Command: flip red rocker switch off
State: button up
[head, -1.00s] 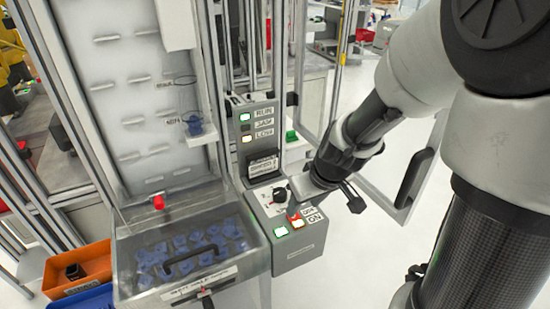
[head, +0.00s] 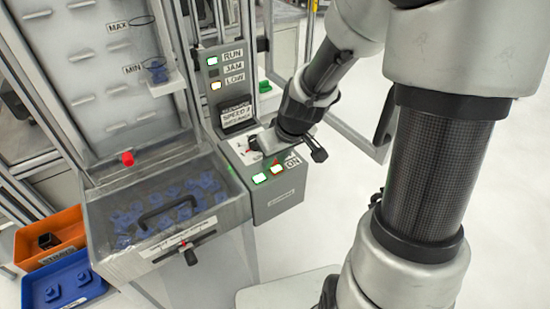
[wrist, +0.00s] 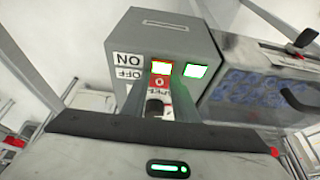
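The red rocker switch (head: 277,169) is lit on the sloped top of a grey control box (head: 277,199), beside the ON label. In the wrist view, the switch (wrist: 160,68) has a bright face in a red frame and a red lower part marked 0, next to ON and OFF labels. My gripper (head: 266,143) is over the upper part of the panel, just behind the switch in the head view. In the wrist view, my gripper (wrist: 158,98) appears open, with two grey fingers below the switch and a dark knob (wrist: 155,105) between them. Contact with the switch cannot be told.
A green-lit button (head: 259,178) sits beside the switch. A clear-lidded bin (head: 168,232) of blue parts stands left of the box. An indicator panel (head: 224,75) rises behind. Orange (head: 45,239) and blue (head: 64,285) bins are at far left. Floor right of the box is open.

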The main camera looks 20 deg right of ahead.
jog(key=shift+c, duration=0.8)
jog(key=p, duration=0.2)
jog(key=shift+w+a+r+g+p, duration=0.15)
jog(key=shift+a+r+g+p, duration=0.1)
jog(key=shift+r+g+p, duration=0.15)
jog(key=shift+w+f+g+h+p, duration=0.25)
jog(key=shift+g+p, duration=0.35)
jog(key=shift+p, duration=0.4)
jog(key=shift+f+g+h, duration=0.1)
jog(key=shift+g+h, duration=0.15)
jog(key=shift+g, duration=0.05)
jog(key=o, duration=1.1)
jog(key=shift+c, duration=0.2)
jog(key=shift+d, duration=0.1)
